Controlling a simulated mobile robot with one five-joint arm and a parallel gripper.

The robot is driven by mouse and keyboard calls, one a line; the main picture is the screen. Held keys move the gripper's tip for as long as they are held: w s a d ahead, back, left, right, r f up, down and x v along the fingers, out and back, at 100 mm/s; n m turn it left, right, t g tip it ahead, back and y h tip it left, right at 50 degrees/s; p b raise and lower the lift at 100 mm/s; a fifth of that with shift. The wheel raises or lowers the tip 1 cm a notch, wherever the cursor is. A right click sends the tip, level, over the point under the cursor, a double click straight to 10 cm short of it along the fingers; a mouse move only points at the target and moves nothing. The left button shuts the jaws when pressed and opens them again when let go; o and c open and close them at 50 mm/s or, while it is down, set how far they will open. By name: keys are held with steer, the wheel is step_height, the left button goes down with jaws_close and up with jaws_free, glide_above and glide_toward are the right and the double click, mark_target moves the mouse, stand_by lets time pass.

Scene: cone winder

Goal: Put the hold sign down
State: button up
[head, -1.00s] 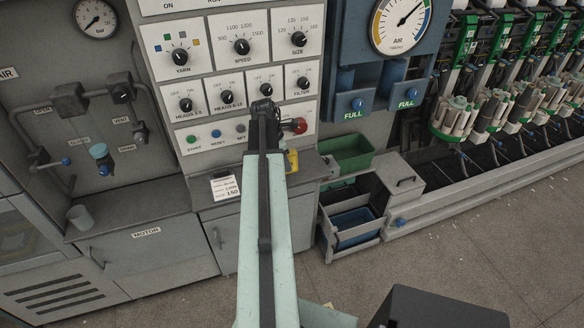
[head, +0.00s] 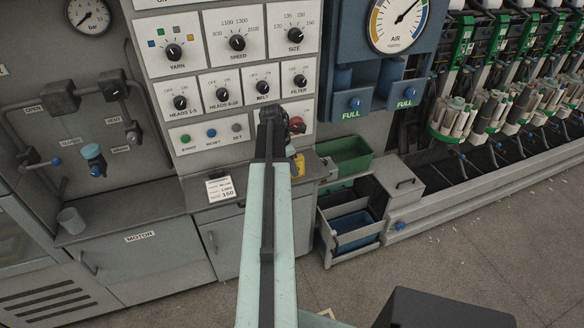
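A small yellow piece (head: 299,165) shows just right of my arm, in front of the control panel's lower edge and the grey ledge. It may be part of the hold sign, but no lettering can be read and most of it is hidden. My pale green arm reaches up the middle of the head view to a dark joint in front of the panel. My gripper does not show; the arm seems to hide it, so its hold on the yellow piece cannot be seen.
The grey ledge (head: 108,222) carries a grey cup (head: 71,221) and a white size card (head: 221,190). A red knob (head: 297,125) is on the panel (head: 212,139) beside my arm. A green bin (head: 350,154) and a blue bin (head: 353,229) stand right.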

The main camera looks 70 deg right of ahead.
steer(key=o, duration=0.4)
steer(key=shift+c, duration=0.2)
steer(key=p+v, duration=1.1)
steer(key=shift+r, duration=0.4)
steer(key=shift+w+a+r+p, duration=0.1)
steer(key=shift+r+p, duration=0.2)
steer(key=shift+p, duration=0.25)
steer(key=shift+f, duration=0.1)
